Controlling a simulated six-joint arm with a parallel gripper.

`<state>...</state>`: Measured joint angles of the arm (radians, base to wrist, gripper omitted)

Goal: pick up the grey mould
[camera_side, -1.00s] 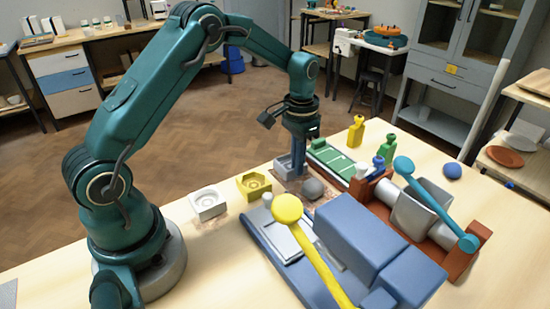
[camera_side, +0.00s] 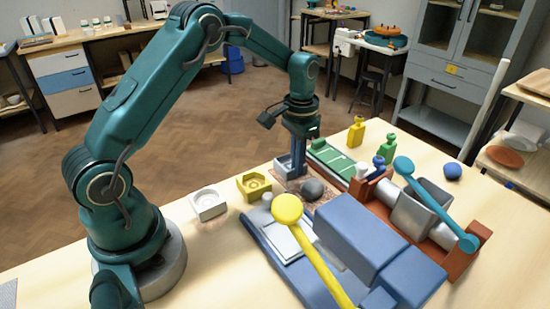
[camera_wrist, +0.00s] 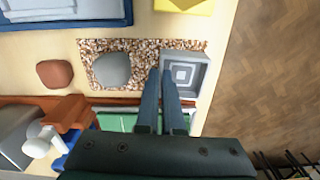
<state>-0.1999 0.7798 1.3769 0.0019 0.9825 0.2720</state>
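The grey mould (camera_side: 283,167) is a small square block with a recess. In the side view it is at the far edge of the table, partly hidden by my fingers. In the wrist view the grey mould (camera_wrist: 201,75) shows nested squares inside and sits at the right end of a speckled mat. My gripper (camera_side: 298,172) points down at the mould. In the wrist view my gripper (camera_wrist: 162,75) has its two fingers close together with a narrow gap, at the mould's left wall. I cannot tell whether they press on that wall.
A yellow mould (camera_side: 254,186) and a white mould (camera_side: 208,204) stand to the left. A grey rounded lump (camera_side: 312,188) lies on the speckled mat (camera_wrist: 135,50), close beside my gripper. A green tray (camera_side: 330,157) is behind. A blue machine (camera_side: 360,240) stands in front.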

